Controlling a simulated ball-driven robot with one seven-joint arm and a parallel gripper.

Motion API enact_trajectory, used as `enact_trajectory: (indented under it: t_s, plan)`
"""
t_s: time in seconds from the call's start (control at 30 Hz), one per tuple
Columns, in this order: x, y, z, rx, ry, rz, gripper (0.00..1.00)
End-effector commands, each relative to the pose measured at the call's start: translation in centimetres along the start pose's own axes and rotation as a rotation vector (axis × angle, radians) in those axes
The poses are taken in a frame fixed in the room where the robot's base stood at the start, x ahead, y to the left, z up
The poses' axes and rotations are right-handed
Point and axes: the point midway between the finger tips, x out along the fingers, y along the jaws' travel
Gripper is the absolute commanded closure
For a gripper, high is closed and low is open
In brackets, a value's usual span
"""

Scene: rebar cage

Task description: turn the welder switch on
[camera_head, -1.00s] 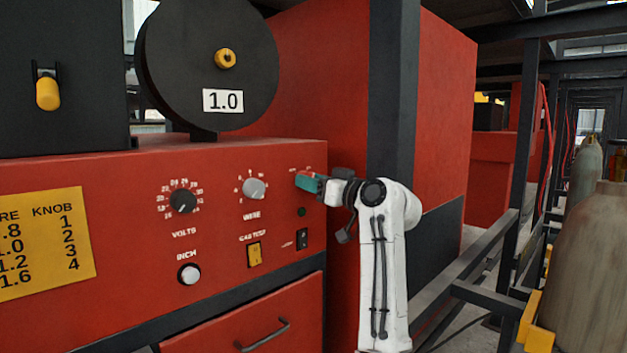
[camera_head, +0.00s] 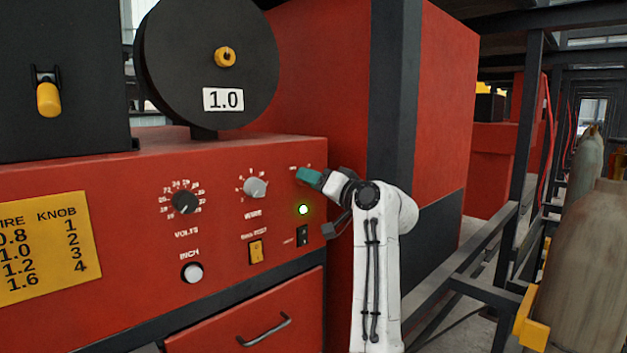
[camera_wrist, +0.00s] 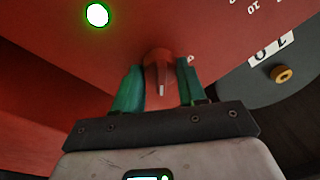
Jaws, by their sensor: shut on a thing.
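The red welder switch (camera_wrist: 159,72) is a rotary knob on the red welder panel, at its upper right. My gripper (camera_head: 309,175) is at the panel there, and its green fingers hide the switch in the head view. In the wrist view my gripper (camera_wrist: 160,88) has one finger on each side of the knob and is shut on it. The knob's pale pointer mark shows between the fingers. A small indicator lamp (camera_head: 303,210) below the switch glows green; it also shows bright in the wrist view (camera_wrist: 97,14).
The volts knob (camera_head: 184,202), wire knob (camera_head: 255,187), yellow gas-test switch (camera_head: 256,251), a small black switch (camera_head: 303,235) and a white inch button (camera_head: 192,273) share the panel. A dark post (camera_head: 394,90) stands behind my arm. Gas cylinders (camera_head: 590,260) stand at right.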

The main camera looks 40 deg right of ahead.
Motion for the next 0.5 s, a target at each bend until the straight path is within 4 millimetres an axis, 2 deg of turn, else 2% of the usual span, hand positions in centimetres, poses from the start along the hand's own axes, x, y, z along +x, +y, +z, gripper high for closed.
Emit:
enact_trajectory:
  t_s: [0.3, 0.33, 0.5]
  plan:
    - [0.0, 0.1, 0.11, 0.004, -0.002, 0.001, 0.9]
    - [0.0, 0.1, 0.11, 0.004, -0.001, 0.001, 0.58]
    - [0.0, 0.07, 0.07, 0.003, -0.001, 0.001, 0.42]
